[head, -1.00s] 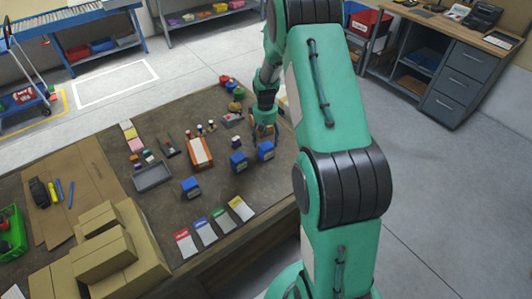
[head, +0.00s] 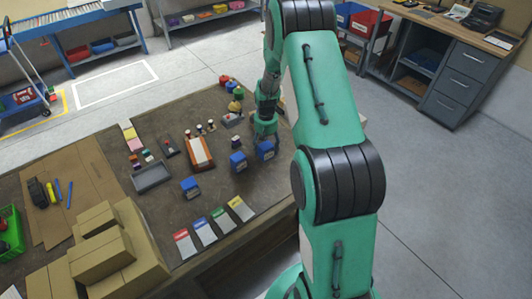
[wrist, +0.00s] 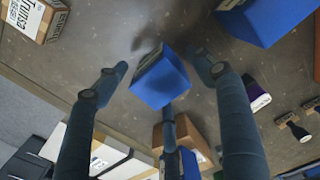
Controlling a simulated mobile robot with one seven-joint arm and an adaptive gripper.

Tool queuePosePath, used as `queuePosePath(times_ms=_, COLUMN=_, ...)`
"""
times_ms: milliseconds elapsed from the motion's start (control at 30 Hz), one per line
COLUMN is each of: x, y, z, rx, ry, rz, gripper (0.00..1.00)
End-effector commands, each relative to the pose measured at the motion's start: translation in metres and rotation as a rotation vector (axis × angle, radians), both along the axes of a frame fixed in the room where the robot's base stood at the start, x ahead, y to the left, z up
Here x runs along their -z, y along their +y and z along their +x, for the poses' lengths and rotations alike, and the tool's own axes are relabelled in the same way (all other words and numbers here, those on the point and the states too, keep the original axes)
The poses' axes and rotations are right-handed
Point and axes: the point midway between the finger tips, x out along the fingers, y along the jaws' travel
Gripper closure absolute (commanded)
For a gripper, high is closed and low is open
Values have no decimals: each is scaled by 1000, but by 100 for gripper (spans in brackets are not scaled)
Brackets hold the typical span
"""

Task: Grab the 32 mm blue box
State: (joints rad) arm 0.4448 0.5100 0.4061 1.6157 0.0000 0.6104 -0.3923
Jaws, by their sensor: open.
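Three blue boxes stand on the brown table: a left one (head: 190,188), a middle one (head: 238,162) and a right one (head: 265,151). I cannot read their sizes. My gripper (head: 264,134) is low over the table, just behind the right blue box in the head view. In the wrist view my gripper (wrist: 160,62) is open, with a blue box (wrist: 162,82) between its spread fingers and gaps visible on both sides. A larger-looking blue box (wrist: 262,18) lies beyond the right finger. The hidden side of the near box cannot be seen.
An orange-rimmed tray (head: 200,152) and a grey tray (head: 153,176) lie left of the gripper. Several colour-topped cards (head: 219,218) lie near the front edge. Cardboard boxes (head: 103,255) fill the front left corner. A labelled carton (wrist: 38,18) shows in the wrist view.

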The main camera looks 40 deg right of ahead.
Motion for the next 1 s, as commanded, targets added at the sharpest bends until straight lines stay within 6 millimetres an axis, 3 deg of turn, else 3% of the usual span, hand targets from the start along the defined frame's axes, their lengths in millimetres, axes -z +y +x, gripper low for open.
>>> queuePosePath(times_ms=500, x=0, y=0, z=0, rx=0, ry=-1, rz=0, gripper=31)
queuePosePath(times_ms=767, x=0, y=0, z=0, rx=0, ry=-1, rz=0, gripper=81)
queuePosePath(times_ms=1000, x=0, y=0, z=0, rx=0, ry=-1, rz=0, gripper=84)
